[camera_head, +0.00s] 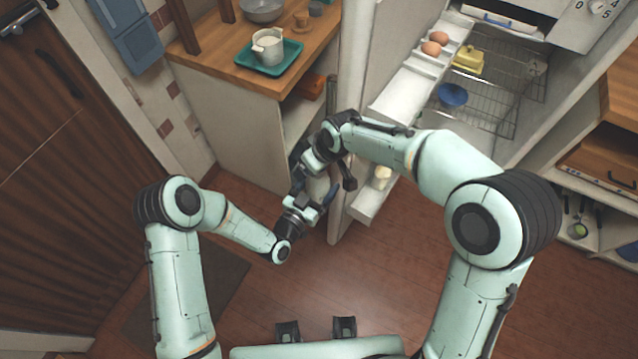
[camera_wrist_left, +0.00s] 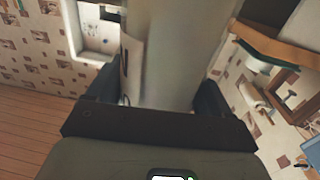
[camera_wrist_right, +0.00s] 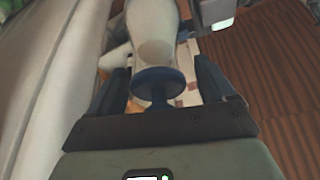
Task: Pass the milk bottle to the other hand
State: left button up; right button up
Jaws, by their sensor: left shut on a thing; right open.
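The milk bottle (camera_head: 318,186) is pale and cylindrical, partly hidden between my two grippers in the head view. My left gripper (camera_head: 318,203) is shut on it. In the left wrist view the bottle's body (camera_wrist_left: 172,60) runs up between the left fingers. My right gripper (camera_wrist_right: 165,90) is open. In the right wrist view the bottle's white body (camera_wrist_right: 155,40) lies ahead, and its blue top (camera_wrist_right: 158,77) is between the spread right fingers. Side gaps show there, and I cannot tell whether anything touches.
The open fridge door (camera_head: 395,100) stands close to the right arm, with eggs (camera_head: 432,46) on its shelf. To the left is a wooden counter (camera_head: 215,55) with a teal tray (camera_head: 262,68) holding a white pot (camera_head: 268,45). Open floor (camera_head: 300,285) lies below the grippers.

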jog(key=v, duration=1.1)
jog(key=m+g+h, duration=0.1)
jog(key=m+g, duration=0.2)
send_near(326, 188)
jog(key=s+d+f, duration=0.2)
jog(key=d+f, duration=0.2)
jog(key=f, duration=0.3)
jog(key=s+d+f+m+g, duration=0.1)
jog(key=s+f+m, duration=0.35)
jog(key=f, duration=1.05)
jog(key=s+f+m, duration=0.2)
jog(key=s+f, duration=0.4)
jog(key=s, duration=0.4)
jog(key=s+f+m+y, duration=0.1)
jog(key=s+f+m, duration=0.1)
jog(key=s+f, duration=0.5)
jog(key=s, duration=0.2)
jog(key=shift+s+d+f+m+y, duration=0.25)
jog(key=shift+s+f+m+y, duration=0.05)
jog(key=shift+s+m, duration=0.1)
jog(key=shift+c, duration=0.3)
